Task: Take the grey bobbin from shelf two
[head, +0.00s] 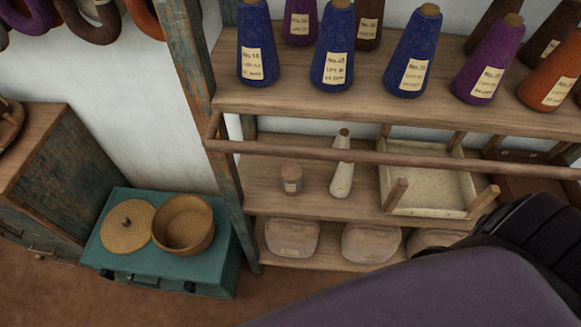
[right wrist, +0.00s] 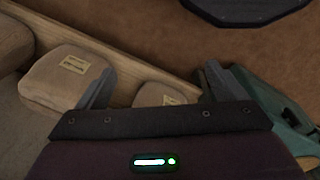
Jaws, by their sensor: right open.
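On the middle shelf (head: 262,198) stand a short brownish-grey bobbin-like piece with a label (head: 291,180) and, to its right, a slim cream cone (head: 343,165). Neither is plainly grey, so I cannot tell for sure which is the grey bobbin; the short one is nearest in colour. My right gripper (right wrist: 156,88) shows in the right wrist view, open with nothing between its fingers, facing the lower shelf's edge and the floor. In the head view my right arm covers the lower right and its fingers are hidden. My left gripper is not in view.
A wooden rail (head: 400,157) crosses in front of the middle shelf. A pale tray (head: 428,210) sits right of the cone. Blue and other coloured yarn cones (head: 258,50) fill the top shelf. Labelled bundles (head: 292,238) lie below. A teal chest (head: 200,273) with baskets stands left.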

